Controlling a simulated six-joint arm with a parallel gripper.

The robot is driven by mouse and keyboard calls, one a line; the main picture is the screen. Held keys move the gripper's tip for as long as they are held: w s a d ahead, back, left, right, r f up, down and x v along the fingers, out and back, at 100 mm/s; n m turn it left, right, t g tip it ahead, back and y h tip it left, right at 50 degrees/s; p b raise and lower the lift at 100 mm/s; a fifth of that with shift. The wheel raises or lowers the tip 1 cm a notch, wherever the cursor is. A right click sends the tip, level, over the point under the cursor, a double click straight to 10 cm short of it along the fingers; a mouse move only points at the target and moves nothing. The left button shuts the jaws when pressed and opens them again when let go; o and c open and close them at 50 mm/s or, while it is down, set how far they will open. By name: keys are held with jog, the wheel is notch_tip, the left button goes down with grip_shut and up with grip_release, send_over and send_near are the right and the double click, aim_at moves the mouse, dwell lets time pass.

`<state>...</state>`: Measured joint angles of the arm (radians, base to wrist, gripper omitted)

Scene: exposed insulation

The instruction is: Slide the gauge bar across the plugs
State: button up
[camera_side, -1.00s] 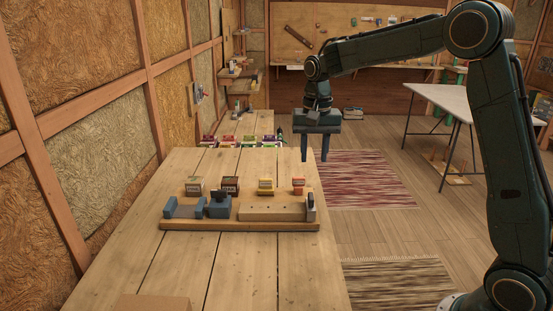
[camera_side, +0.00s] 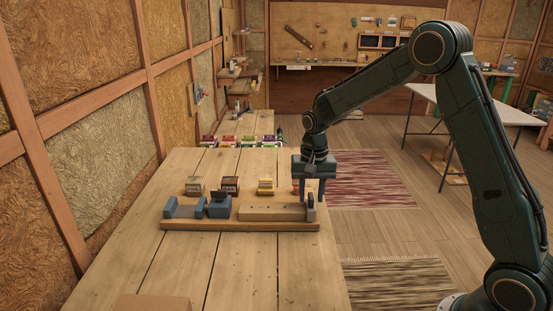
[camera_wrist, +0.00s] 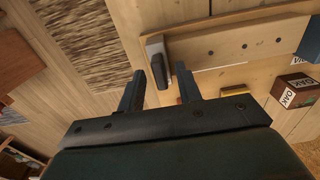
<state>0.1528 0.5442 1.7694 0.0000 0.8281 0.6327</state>
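A dark grey upright bar (camera_side: 310,207), which looks like the gauge bar, stands at the right end of a pale wooden block (camera_side: 272,212). It also shows in the wrist view (camera_wrist: 156,50). Small dark dots, apparently the plugs, run in a row along the block's top (camera_wrist: 240,46). My gripper (camera_side: 311,203) is open, with its fingers pointing down around the right end of the block. In the wrist view, the bar's near end lies between the open fingertips (camera_wrist: 159,70); I cannot tell whether they touch it.
The block sits on a wooden base (camera_side: 240,226) with blue-grey blocks (camera_side: 219,206) at left. Behind it stand labelled boxes (camera_side: 230,185) and a yellow piece (camera_side: 265,187). An orange piece is mostly hidden by my gripper.

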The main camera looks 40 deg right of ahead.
jog(key=shift+f, duration=0.1)
jog(key=shift+c, duration=0.4)
grip_shut()
jog(key=shift+a, duration=0.1)
jog(key=w+a, duration=1.3)
jog(key=shift+w+a, duration=0.15)
jog(key=shift+w, duration=0.05)
jog(key=shift+c, duration=0.8)
grip_release()
jog(key=shift+w+a, duration=0.1)
jog(key=shift+o, duration=1.2)
